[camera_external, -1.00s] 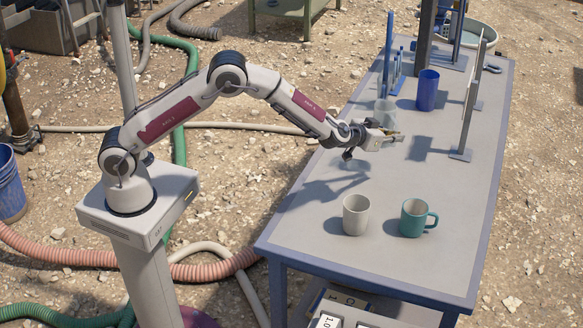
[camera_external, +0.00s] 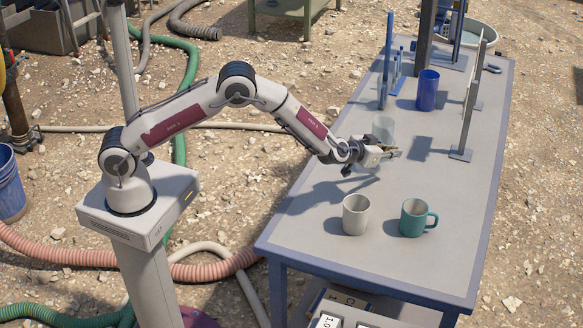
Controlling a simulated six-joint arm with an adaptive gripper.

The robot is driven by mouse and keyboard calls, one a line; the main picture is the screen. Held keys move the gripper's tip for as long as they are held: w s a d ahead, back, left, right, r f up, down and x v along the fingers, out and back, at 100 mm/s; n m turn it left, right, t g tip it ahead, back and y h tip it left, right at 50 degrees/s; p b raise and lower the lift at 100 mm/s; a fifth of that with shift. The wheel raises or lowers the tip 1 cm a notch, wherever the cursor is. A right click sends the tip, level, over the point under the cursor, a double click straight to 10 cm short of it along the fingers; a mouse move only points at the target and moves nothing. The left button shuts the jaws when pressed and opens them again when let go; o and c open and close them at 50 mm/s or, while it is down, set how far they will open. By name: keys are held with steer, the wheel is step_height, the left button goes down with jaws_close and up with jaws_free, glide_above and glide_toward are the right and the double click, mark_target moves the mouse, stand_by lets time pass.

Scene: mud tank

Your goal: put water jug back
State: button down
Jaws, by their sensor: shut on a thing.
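The water jug (camera_external: 383,128) looks like a clear, see-through vessel, upright over the left side of the grey table (camera_external: 330,262). My gripper (camera_external: 390,153) is shut on the jug, near its lower part, and partly hides it. The jug's base and handle cannot be made out. A shadow of my arm and gripper lies on the table to the lower left, and the jug appears held above the surface.
A white mug (camera_external: 355,215) and a teal mug (camera_external: 414,218) stand at the table's near end. A blue cup (camera_external: 428,90) stands behind the jug. Blue uprights (camera_external: 389,60) rise at the back left, and a thin upright panel (camera_external: 467,105) stands on the right. The table's middle is clear.

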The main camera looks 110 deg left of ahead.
steer(key=shift+f, duration=0.35)
steer(key=shift+f, duration=0.1)
steer(key=shift+f, duration=1.8)
steer(key=shift+f, duration=0.1)
steer(key=c, duration=2.2)
jaws_free()
steer(key=shift+s+d+r, duration=0.2)
steer(key=shift+d+r, duration=0.1)
steer(key=shift+d, duration=0.1)
steer(key=shift+v, duration=5.5)
